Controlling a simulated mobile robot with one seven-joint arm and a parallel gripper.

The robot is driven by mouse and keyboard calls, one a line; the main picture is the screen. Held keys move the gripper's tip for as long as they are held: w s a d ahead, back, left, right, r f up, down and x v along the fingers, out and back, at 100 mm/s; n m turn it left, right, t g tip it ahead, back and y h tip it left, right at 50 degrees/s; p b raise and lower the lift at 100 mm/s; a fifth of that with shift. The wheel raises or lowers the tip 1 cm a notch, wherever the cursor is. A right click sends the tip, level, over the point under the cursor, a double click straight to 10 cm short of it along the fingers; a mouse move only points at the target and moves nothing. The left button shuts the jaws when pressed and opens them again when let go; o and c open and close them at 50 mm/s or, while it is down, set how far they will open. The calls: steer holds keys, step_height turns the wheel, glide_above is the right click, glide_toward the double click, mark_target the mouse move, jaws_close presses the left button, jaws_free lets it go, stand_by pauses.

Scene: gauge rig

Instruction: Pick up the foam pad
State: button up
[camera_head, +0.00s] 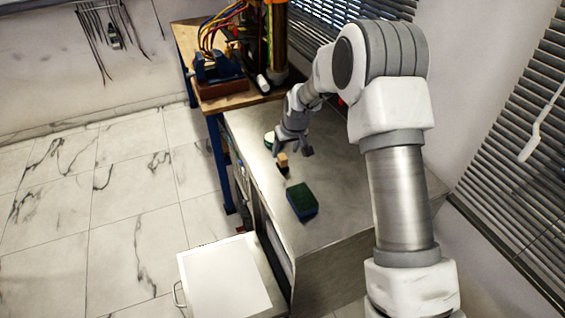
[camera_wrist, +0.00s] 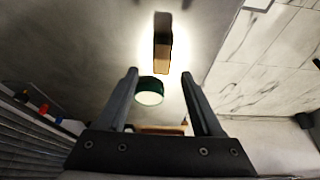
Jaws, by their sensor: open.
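The foam pad seems to be the dark green block with blue sides (camera_head: 302,201), lying flat on the metal worktop (camera_head: 335,215) in the head view. I do not make it out in the wrist view. My gripper (camera_head: 291,149) is above the worktop, farther back than the pad and apart from it. In the wrist view my gripper (camera_wrist: 160,82) has its two fingers spread, with nothing held between them.
A small wooden block (camera_head: 282,160) and a round green item with a pale top (camera_head: 270,139) stand near my gripper. A wooden bench (camera_head: 240,100) with a blue vise (camera_head: 218,67) is behind. A white-topped cabinet (camera_head: 225,280) is front left. Worktop right of the pad is clear.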

mark_target(283, 157)
steer(key=shift+x, duration=2.7)
steer(key=shift+s+a, duration=0.1)
jaws_close()
